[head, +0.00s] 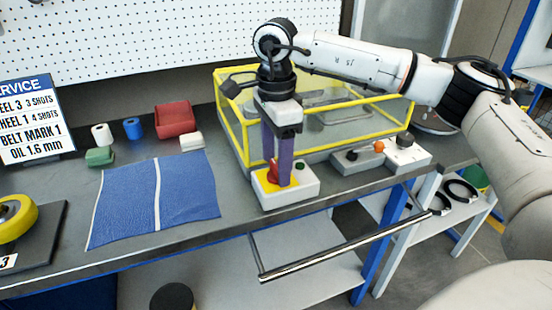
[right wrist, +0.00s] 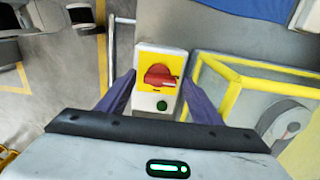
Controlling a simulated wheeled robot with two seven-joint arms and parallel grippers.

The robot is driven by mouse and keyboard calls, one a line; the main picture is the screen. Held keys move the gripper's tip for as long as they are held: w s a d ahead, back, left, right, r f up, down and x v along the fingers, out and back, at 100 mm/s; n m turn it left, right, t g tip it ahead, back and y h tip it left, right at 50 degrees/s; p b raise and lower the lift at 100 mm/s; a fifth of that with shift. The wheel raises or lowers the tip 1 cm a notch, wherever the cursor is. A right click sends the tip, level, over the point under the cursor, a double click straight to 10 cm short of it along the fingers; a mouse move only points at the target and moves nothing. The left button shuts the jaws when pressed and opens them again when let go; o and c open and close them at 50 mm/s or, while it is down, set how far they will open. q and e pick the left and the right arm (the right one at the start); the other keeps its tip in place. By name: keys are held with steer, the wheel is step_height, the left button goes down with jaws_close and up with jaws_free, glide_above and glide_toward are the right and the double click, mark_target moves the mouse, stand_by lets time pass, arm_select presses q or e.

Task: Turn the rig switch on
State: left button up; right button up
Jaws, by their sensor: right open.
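The rig switch is a red rotary knob (head: 272,174) on a yellow plate, on a white box (head: 297,191) at the table's front edge. In the right wrist view the knob (right wrist: 158,75) lies crosswise, with a green button (right wrist: 162,105) below it. My right gripper (head: 279,180) points down over the box. Its purple fingers are open, one on each side of the knob in the right wrist view (right wrist: 160,80), with gaps visible. Whether a fingertip touches the box is unclear. My left gripper is not in view.
A yellow-framed clear guard (head: 236,138) stands behind the switch box. A grey control unit (head: 358,158) with an orange knob sits to the right. A blue cloth (head: 185,190) lies to the left. A metal rail (head: 345,247) runs below the front edge.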

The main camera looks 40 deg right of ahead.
steer(key=shift+c, duration=0.2)
steer(key=c, duration=1)
